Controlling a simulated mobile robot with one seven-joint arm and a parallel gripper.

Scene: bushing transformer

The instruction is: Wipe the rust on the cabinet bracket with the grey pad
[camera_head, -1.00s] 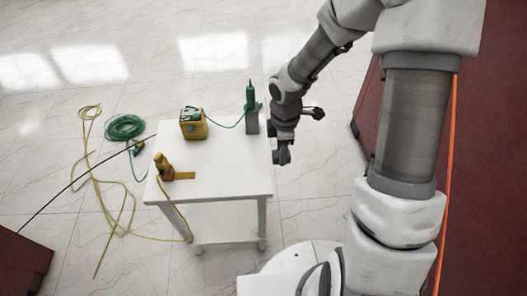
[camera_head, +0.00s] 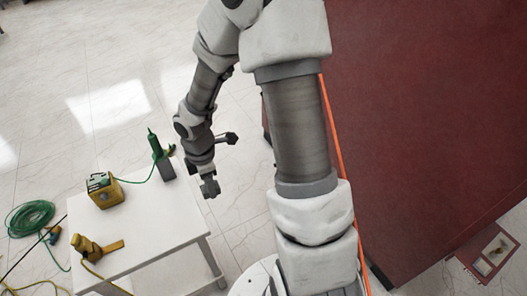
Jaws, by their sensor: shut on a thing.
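My gripper (camera_head: 209,188) hangs pointing down just right of the white table, apart from it. It is shut on a small grey thing, which I take to be the grey pad; the jaws and the pad blend together at this size. At the lower right, a red-brown ledge by the cabinet (camera_head: 420,130) carries a pale framed piece with brownish spots (camera_head: 497,247). This may be the bracket with rust, but it is too small to be sure. My gripper is far to the left of it.
The white table (camera_head: 150,245) holds a yellow-green box (camera_head: 104,190), a green tool (camera_head: 154,143) by a grey block, and a yellow tool (camera_head: 92,248). A green cable coil (camera_head: 30,215) lies left. An orange line (camera_head: 338,150) runs along the cabinet edge. Tiled floor is open behind.

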